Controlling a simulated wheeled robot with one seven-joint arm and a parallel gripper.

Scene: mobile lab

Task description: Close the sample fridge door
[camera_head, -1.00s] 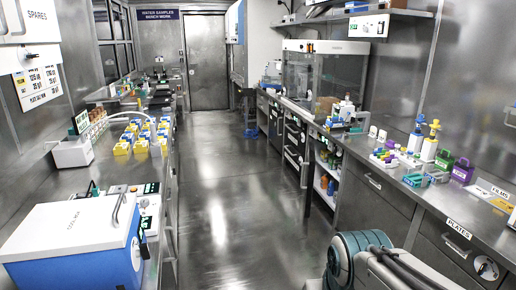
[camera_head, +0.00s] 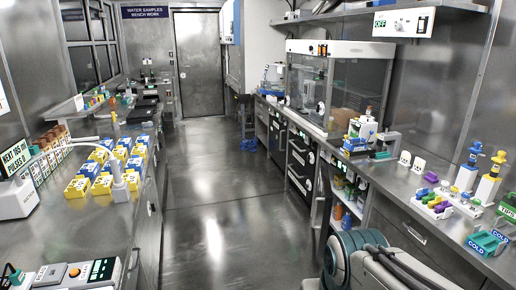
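On the right side of the aisle, under the bench, an opening shows pale shelves with small bottles, some orange and blue; it looks like the sample fridge (camera_head: 346,190). My folded arm shows at the bottom right, in front of the lower right bench. My gripper is not in view, so its state and its distance from the door are hidden.
The aisle floor (camera_head: 215,215) is clear up to the grey end door (camera_head: 200,65). The left bench holds yellow and blue sample boxes (camera_head: 103,170) and a white device (camera_head: 18,195). The right bench carries a glass-fronted cabinet (camera_head: 325,80), bottles and racks. Dark-fronted units (camera_head: 300,160) stand beyond the opening.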

